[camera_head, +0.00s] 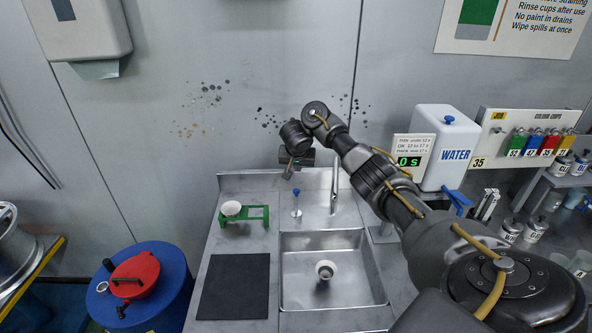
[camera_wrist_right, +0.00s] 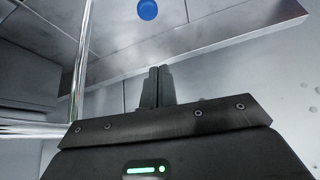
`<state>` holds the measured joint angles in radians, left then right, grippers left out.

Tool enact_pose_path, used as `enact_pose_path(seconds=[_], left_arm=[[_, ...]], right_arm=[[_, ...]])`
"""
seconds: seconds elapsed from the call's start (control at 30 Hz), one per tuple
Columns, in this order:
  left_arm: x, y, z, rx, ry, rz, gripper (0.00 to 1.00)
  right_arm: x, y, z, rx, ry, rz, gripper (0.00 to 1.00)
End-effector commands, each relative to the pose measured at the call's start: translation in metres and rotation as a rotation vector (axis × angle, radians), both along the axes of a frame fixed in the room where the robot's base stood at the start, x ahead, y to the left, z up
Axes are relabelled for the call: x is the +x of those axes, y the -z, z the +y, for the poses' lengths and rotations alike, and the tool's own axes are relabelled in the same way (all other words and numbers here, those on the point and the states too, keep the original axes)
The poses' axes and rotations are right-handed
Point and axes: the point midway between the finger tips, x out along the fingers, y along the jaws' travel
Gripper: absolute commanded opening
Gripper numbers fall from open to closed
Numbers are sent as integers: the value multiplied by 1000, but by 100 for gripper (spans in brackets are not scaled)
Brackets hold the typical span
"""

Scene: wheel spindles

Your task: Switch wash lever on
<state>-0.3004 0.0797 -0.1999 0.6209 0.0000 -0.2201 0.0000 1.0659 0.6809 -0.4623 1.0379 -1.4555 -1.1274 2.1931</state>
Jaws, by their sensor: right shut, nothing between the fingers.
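The wash lever (camera_head: 296,193) is a small upright lever with a blue knob, on the steel counter behind the sink basin and left of the tap. Its round blue knob (camera_wrist_right: 148,9) also shows at the top edge of the right wrist view, apart from the fingers. My right gripper (camera_head: 289,174) points down just above and behind the lever in the head view. Its two fingers (camera_wrist_right: 157,88) are together with nothing between them. I cannot tell the exact gap to the knob. My left gripper is not in view.
The chrome tap (camera_head: 335,190) rises right of the lever, and its pipe (camera_wrist_right: 81,60) shows in the wrist view. The sink (camera_head: 330,293) lies in front. A green rack (camera_head: 258,213) with a white cup (camera_head: 231,208) stands left. A water container (camera_head: 447,150) stands right.

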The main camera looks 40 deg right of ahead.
Motion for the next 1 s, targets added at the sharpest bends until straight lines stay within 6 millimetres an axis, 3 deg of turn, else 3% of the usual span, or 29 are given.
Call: enact_pose_path(seconds=[0.03, 0.27, 0.4, 0.6, 1.0], left_arm=[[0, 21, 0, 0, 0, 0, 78], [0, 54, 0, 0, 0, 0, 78], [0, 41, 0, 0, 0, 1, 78], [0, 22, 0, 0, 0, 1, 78], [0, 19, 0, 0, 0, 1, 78]], right_arm=[[2, 16, -2, 0, 1, 0, 0], [16, 47, -16, 0, 2, 3, 0], [22, 56, -21, -2, -2, 2, 0], [5, 59, -2, -1, -3, 1, 0], [-3, 65, 6, 0, 0, 0, 0]])
